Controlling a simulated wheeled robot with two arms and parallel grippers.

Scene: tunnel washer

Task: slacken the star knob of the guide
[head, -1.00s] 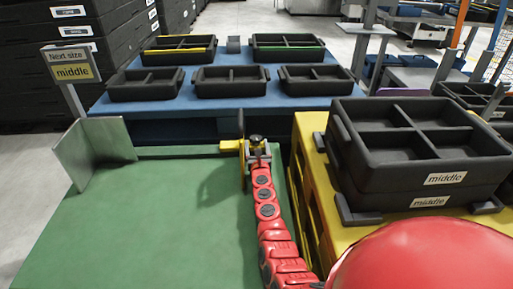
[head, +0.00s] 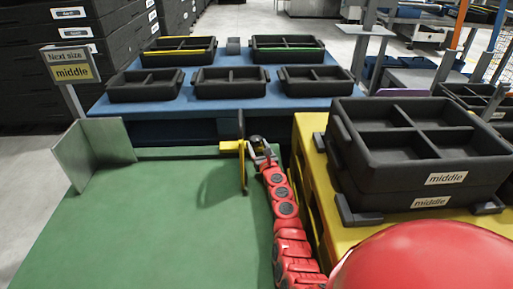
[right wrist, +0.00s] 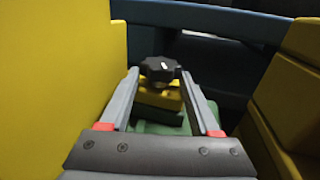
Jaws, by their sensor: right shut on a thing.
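The black star knob (head: 256,141) sits at the yellow guide (head: 242,166) on the far right edge of the green table (head: 150,220). In the right wrist view the knob (right wrist: 160,68) has a white mark on top and stands above a yellow block (right wrist: 160,98). My right gripper (head: 260,153) reaches it from the near side, with one finger on each side; it also shows in the right wrist view (right wrist: 160,76). It is shut on the knob. The exact finger contact is hard to see. My left gripper is not in view.
A bent metal plate (head: 92,152) stands on the green table's left side. Black trays (head: 420,170) marked "middle" are stacked on a yellow stand (head: 312,130) at right. A blue table (head: 220,100) with several trays lies beyond. The green table's middle is clear.

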